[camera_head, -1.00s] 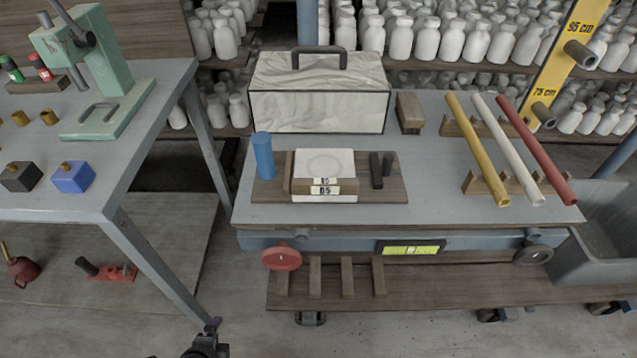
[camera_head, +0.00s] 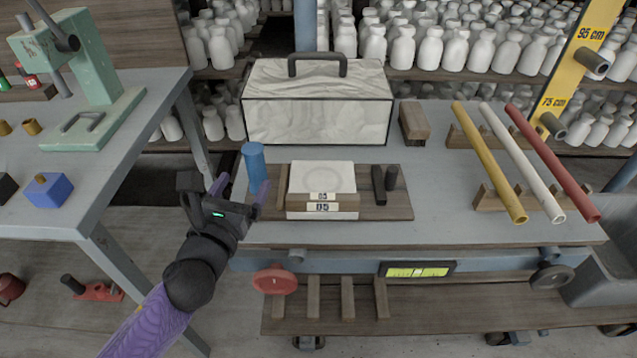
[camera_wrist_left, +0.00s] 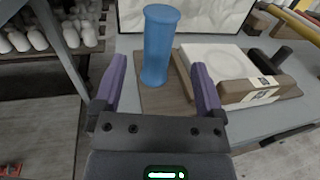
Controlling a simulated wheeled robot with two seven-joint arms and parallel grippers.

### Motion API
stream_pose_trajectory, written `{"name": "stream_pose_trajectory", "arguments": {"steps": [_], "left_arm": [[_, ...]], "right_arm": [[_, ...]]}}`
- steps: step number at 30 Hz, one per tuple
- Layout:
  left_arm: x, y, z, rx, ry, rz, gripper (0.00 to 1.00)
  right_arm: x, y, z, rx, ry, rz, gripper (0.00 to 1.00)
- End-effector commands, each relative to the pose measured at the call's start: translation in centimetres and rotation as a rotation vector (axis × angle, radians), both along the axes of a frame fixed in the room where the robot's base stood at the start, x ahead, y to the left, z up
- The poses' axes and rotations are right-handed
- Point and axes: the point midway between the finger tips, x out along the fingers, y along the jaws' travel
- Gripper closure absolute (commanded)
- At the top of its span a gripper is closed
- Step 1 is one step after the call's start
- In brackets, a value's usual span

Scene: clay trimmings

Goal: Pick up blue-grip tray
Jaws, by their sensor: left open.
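The tray is a brown wooden board (camera_head: 400,207) on the grey table. A blue upright cylindrical grip (camera_head: 254,165) stands at its left end and a dark grip (camera_head: 379,185) at its right. A white slab with a round mark (camera_head: 322,177) sits on it in a labelled wooden holder. My left gripper (camera_head: 240,187) is open at the tray's left end, close to the blue grip. In the left wrist view, the blue grip (camera_wrist_left: 158,45) stands ahead of and between the two purple fingers (camera_wrist_left: 160,85). I cannot tell whether a finger touches it. My right gripper is not in view.
A pale box with a dark handle (camera_head: 318,100) stands behind the tray. A wooden block (camera_head: 413,122) and yellow, white and red rods (camera_head: 489,160) on supports lie to the right. A second table (camera_head: 90,185) with a green press stands left, across a gap.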

Motion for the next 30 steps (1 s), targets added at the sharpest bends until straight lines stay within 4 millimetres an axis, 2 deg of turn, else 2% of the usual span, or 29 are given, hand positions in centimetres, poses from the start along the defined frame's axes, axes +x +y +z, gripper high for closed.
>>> {"name": "stream_pose_trajectory", "arguments": {"steps": [10,13,18,20,30], "left_arm": [[5.9,-1.2,-0.1,-0.003,0.004,0.000,0.10],[6.6,-1.3,0.1,-0.003,0.005,0.000,0.10],[6.6,-1.3,0.3,-0.003,0.004,0.000,0.10],[6.6,-1.3,0.3,-0.003,0.004,0.000,0.21],[6.6,-1.3,0.3,-0.003,0.005,0.000,0.93]], "right_arm": [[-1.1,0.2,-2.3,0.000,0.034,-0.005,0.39],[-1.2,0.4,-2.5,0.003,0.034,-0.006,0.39],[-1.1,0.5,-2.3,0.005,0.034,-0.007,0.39],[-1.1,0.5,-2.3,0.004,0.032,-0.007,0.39],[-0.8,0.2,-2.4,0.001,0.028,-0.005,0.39]]}}
